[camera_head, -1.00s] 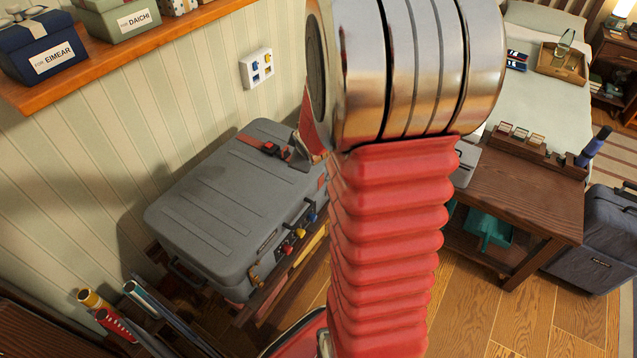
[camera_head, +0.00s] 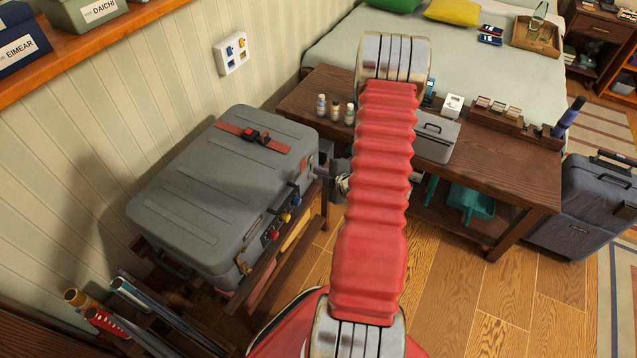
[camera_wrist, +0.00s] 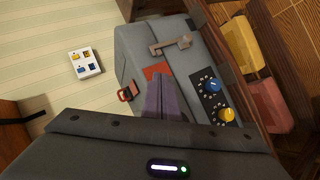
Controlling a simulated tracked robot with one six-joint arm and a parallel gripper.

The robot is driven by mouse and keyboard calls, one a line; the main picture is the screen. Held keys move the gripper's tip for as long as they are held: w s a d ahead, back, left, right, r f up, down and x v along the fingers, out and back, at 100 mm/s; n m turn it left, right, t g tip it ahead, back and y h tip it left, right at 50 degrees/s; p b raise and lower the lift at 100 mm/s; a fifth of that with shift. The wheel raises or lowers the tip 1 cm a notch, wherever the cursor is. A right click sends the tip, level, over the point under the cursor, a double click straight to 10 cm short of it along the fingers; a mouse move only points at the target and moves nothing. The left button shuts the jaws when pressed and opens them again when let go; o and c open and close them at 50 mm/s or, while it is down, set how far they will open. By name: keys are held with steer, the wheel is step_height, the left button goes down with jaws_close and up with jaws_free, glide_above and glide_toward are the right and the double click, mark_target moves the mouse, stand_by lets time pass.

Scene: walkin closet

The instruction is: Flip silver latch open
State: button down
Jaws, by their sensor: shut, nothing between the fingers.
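A grey hard suitcase (camera_head: 200,190) lies flat on a low wooden rack by the wall. Its front side carries red, yellow and blue knobs (camera_head: 284,217) and a brass-coloured latch (camera_head: 243,266) near the near corner. I cannot clearly make out a silver latch; my arm and fingers may hide it. In the wrist view, my gripper (camera_wrist: 162,80) is shut and empty, its dark fingers in front of the suitcase's right end (camera_wrist: 135,45), left of a blue dial (camera_wrist: 213,86) and a yellow dial (camera_wrist: 226,114). I cannot tell whether the fingertips touch it.
A red strap with a buckle (camera_head: 252,138) crosses the lid. A dark wooden table (camera_head: 300,98) with small bottles (camera_head: 335,110) and a grey box (camera_head: 437,138) stands right of the suitcase. Rolled tubes (camera_head: 120,320) stand at lower left. Floor (camera_head: 470,290) is open at front right.

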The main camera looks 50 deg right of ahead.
steer(key=s+a+f+t, duration=0.1)
steer(key=s+f+t, duration=0.1)
steer(key=s+f, duration=0.4)
steer(key=shift+s+a+f+t, duration=0.15)
steer(key=shift+s+f+t, duration=0.2)
steer(key=shift+f, duration=0.45)
glide_toward(311, 176)
steer(key=w+a+r, duration=0.1)
steer(key=a, duration=0.2)
steer(key=w+d, duration=0.1)
steer(key=d+f, duration=0.1)
steer(key=w+d, duration=0.1)
steer(key=shift+w+d+f, duration=0.2)
steer(key=shift+w+f, duration=0.05)
steer(key=shift+w, duration=0.05)
